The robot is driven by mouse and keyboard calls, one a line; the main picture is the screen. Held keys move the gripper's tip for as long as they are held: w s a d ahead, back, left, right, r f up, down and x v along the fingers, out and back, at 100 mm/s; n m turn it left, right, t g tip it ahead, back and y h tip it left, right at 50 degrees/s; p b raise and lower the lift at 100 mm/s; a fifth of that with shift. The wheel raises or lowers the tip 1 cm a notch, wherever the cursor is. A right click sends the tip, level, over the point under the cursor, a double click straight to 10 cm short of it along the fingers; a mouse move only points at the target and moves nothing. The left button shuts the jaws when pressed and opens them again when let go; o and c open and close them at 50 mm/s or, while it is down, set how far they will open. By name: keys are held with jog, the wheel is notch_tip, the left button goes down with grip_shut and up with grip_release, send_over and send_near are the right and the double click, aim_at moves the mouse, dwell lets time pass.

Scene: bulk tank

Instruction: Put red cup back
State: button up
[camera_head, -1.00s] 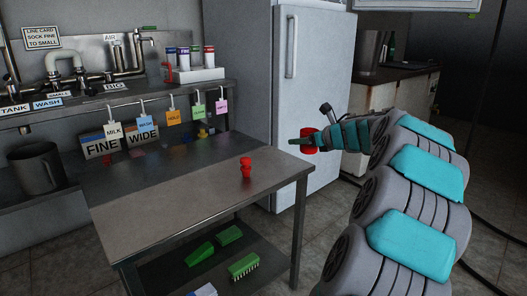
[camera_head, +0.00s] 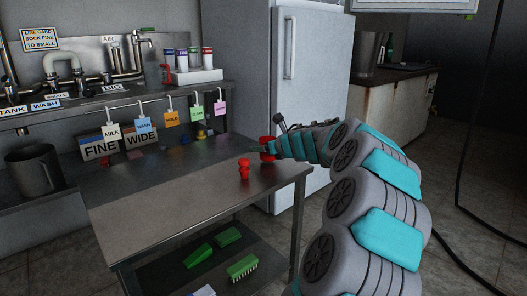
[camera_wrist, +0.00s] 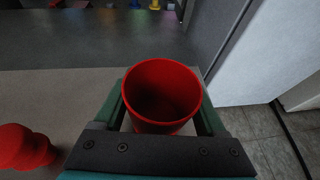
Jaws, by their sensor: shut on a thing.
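A red cup (camera_wrist: 162,92) is between the two green fingers of my gripper (camera_wrist: 163,110) in the wrist view, open end toward the camera, and it looks empty. In the head view the red cup (camera_head: 267,145) shows at the tip of my gripper (camera_head: 272,148), above the far right part of the metal table (camera_head: 190,190). My gripper is shut on it. A second red object (camera_head: 243,170), small and knobbed, stands on the table to the left of the held cup. It also shows at the lower left of the wrist view (camera_wrist: 24,147).
Hanging tags reading MILK (camera_head: 112,132) and others line the shelf edge behind the table. A white rack (camera_head: 195,75) with several capped containers stands on the shelf. A fridge (camera_head: 310,90) stands behind my gripper. The table's front is clear; green items (camera_head: 228,236) lie on its lower shelf.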

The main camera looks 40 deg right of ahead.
jog(key=shift+f, duration=0.5)
jog(key=shift+f, duration=0.2)
jog(key=o, duration=1.5)
jog(key=shift+r, duration=0.1)
jog(key=shift+r, duration=0.15)
jog(key=shift+s, duration=0.2)
jog(key=v, duration=1)
jog(key=shift+s, duration=0.1)
jog(key=shift+s+r, duration=0.3)
jog(key=shift+s, duration=0.35)
jog(key=shift+a+r, duration=0.1)
